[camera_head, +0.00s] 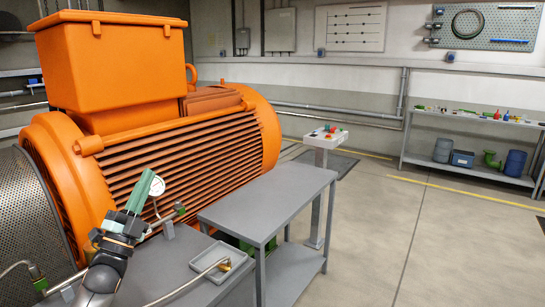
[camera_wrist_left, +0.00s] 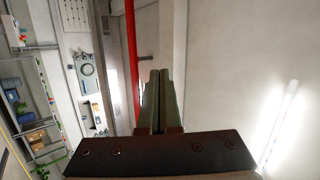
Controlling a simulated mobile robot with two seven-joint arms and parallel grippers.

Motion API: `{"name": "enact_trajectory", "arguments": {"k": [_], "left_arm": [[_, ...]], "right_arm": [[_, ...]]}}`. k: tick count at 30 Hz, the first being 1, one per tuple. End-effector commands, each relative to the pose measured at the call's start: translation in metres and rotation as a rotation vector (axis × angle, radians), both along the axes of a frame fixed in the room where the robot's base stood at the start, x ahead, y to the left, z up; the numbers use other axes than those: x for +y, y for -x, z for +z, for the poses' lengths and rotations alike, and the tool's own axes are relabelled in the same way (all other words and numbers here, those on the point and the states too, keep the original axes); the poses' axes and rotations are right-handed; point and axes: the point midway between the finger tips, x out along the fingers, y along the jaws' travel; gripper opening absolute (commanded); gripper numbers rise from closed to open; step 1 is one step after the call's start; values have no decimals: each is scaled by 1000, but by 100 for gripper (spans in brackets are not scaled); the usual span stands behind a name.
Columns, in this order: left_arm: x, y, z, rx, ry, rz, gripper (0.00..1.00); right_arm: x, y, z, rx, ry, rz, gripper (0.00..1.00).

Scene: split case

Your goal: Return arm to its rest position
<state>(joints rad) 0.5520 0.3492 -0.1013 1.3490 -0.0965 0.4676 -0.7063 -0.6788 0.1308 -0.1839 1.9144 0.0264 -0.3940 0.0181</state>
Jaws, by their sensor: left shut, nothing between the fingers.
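My left gripper (camera_head: 137,194) is raised in front of the orange motor, its green fingers pointing up. In the left wrist view the two green fingers (camera_wrist_left: 158,100) stand side by side, pressed together with nothing between them. My left arm comes up from the bottom left of the head view. My right gripper does not show in either view.
A large orange motor (camera_head: 190,150) fills the left. A round gauge (camera_head: 157,186) stands close beside the gripper. A grey table (camera_head: 270,200) and a grey tray (camera_head: 217,258) lie to the right. A control pedestal (camera_head: 325,142) stands behind. The right floor is clear.

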Motion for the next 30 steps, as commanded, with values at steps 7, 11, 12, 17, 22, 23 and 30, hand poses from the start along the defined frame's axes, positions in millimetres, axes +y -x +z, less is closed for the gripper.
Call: {"name": "enact_trajectory", "arguments": {"k": [7,11,12,17,22,23,30], "left_arm": [[30,-37,-48,331,303,-31,0],[45,-50,-80,498,491,-30,0],[49,-52,-91,547,549,-25,0],[64,-57,-132,719,786,3,0],[52,-38,-195,859,904,25,0],[47,-32,-208,878,904,24,0],[1,36,-309,1047,916,15,0]], "right_arm": [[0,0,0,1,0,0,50],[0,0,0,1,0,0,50],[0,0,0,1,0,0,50],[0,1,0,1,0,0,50],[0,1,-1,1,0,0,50],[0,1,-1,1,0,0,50],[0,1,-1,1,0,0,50]]}}
